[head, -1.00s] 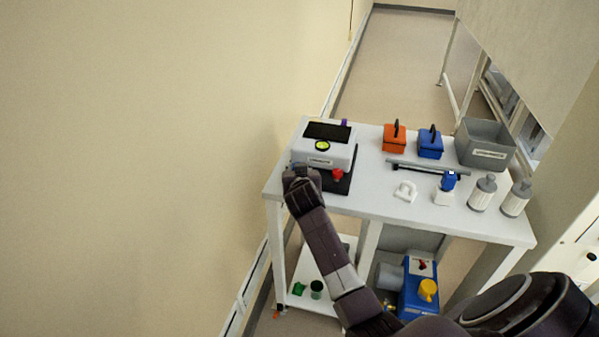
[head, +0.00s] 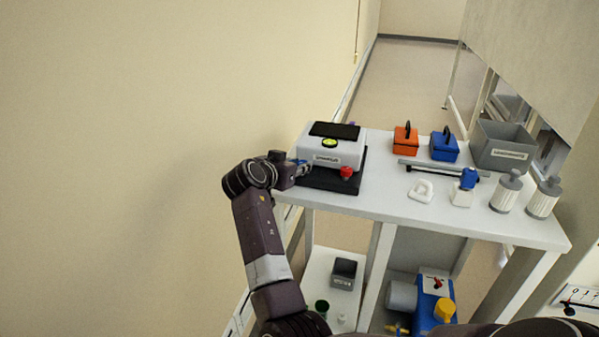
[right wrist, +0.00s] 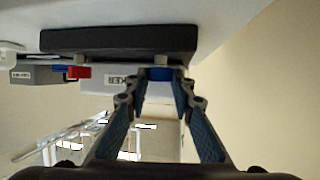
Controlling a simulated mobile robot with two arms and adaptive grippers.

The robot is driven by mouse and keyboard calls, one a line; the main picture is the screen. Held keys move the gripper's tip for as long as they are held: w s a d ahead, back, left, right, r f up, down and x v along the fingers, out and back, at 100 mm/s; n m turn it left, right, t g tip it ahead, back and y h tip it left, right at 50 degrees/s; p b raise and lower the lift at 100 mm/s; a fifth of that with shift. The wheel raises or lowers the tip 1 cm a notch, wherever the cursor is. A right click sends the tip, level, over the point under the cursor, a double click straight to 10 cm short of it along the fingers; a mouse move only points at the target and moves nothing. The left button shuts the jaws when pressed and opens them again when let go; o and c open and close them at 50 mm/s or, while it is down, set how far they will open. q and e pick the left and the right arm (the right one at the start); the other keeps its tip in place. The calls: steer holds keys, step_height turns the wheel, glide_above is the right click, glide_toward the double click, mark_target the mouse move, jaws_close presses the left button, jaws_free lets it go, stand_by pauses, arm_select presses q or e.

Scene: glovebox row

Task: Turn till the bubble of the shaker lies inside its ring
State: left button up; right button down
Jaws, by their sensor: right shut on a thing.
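The shaker (head: 324,157) is a white box with a dark top plate, on a black base (head: 330,183) at the table's left end. Its round yellow-green bubble level (head: 330,143) faces up; the bubble's place against the ring is too small to tell. A red knob (head: 347,172) is at its front right corner, also in the right wrist view (right wrist: 78,71). My right gripper (head: 303,170) is at the front left corner. In the right wrist view its fingers (right wrist: 160,82) are shut on a blue knob (right wrist: 160,73) beside the black base. My left gripper is out of view.
Orange (head: 405,140) and blue (head: 444,146) boxes and a grey bin (head: 503,147) stand at the back right. A wall (head: 130,120) is close on the left.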

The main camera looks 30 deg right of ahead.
steer(key=shift+r, duration=0.15)
steer(key=c, duration=1.9)
jaws_free()
steer(key=shift+c, duration=0.2)
step_height(320, 180, up, 10)
